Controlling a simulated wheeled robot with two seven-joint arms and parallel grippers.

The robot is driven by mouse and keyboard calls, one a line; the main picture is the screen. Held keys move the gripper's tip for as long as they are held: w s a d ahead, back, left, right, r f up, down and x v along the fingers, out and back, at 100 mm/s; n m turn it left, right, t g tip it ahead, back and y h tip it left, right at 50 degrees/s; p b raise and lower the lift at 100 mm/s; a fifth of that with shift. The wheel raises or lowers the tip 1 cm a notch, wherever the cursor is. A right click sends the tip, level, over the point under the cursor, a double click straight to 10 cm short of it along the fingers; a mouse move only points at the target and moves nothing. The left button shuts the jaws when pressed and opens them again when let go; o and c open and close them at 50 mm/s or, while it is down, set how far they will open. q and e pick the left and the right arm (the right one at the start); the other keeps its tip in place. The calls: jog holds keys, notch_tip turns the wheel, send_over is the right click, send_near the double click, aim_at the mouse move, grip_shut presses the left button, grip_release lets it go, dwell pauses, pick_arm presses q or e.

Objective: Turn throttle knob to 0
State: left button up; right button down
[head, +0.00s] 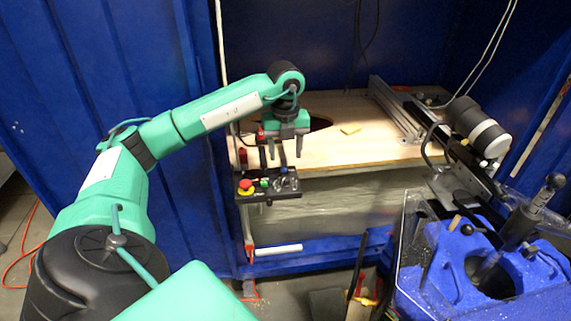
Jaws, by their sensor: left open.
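A small black control box (268,195) is fixed at the front left edge of the wooden table. On it I see a red mushroom button on yellow (246,184), a green button (264,182) and small dark and grey controls at its right end, where the throttle knob (284,182) appears to be. Its setting is too small to read. My left gripper (284,160) points down just above and behind the box, with its two fingers apart and nothing visible between them. It does not clearly touch the knob. My right gripper is not in view.
A grey and black cylindrical motor (478,127) is at the right. A blue tank fixture (455,265) fills the lower right. Blue walls stand left and behind.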

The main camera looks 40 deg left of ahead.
pick_arm(q)
notch_tip(320, 180, up, 5)
dwell(0.7)
